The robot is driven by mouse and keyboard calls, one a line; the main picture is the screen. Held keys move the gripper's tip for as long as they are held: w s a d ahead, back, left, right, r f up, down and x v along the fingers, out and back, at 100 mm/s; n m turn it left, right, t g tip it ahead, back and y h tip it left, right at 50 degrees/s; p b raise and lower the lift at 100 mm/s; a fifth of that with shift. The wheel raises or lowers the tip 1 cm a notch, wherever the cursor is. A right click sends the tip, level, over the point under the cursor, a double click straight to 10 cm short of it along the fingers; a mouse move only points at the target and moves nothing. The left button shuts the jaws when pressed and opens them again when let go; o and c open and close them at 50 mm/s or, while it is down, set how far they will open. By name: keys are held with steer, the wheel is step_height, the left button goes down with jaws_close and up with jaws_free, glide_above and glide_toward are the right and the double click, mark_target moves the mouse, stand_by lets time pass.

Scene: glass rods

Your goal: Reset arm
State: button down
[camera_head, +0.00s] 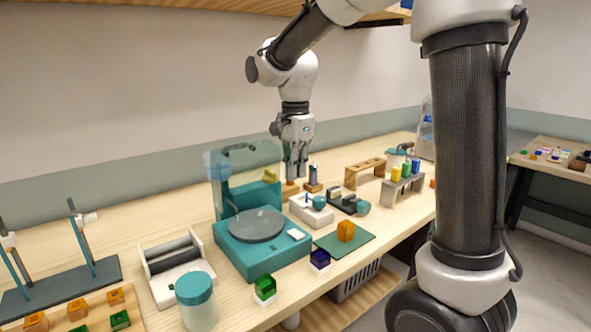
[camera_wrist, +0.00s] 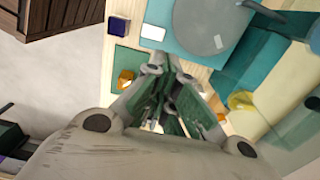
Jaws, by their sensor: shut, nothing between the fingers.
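My gripper (camera_head: 297,172) hangs pointing down over the back middle of the wooden bench, behind the teal balance. In the wrist view its fingers (camera_wrist: 172,122) are closed together with nothing between them. The fingertips look close to a small dark-topped item on a wooden base (camera_head: 313,180), but I cannot tell the exact gap. My arm reaches in from the upper right.
The teal balance (camera_head: 262,254) with its clear raised cover (camera_head: 229,178) stands just left of my gripper. A wooden rack (camera_head: 364,172), a grey rack with coloured vials (camera_head: 403,190) and a green mat (camera_head: 344,247) with an orange block (camera_head: 346,231) are nearby. A shelf hangs overhead.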

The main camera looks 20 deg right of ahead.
stand_by(0.5)
steer(key=s+d+r+n+t, duration=0.1)
steer(key=s+d+n+t, duration=0.1)
steer(key=s+d+n, duration=0.4)
steer(key=s+d+r+n+t, duration=0.1)
steer(key=s+d+n, duration=0.5)
steer(key=s, duration=1.1)
steer(key=shift+s+d+r+n+t, duration=0.15)
steer(key=shift+d+r+n+t, duration=0.2)
steer(key=shift+n+t, duration=0.6)
steer(key=shift+n+g, duration=0.25)
steer(key=shift+g, duration=0.1)
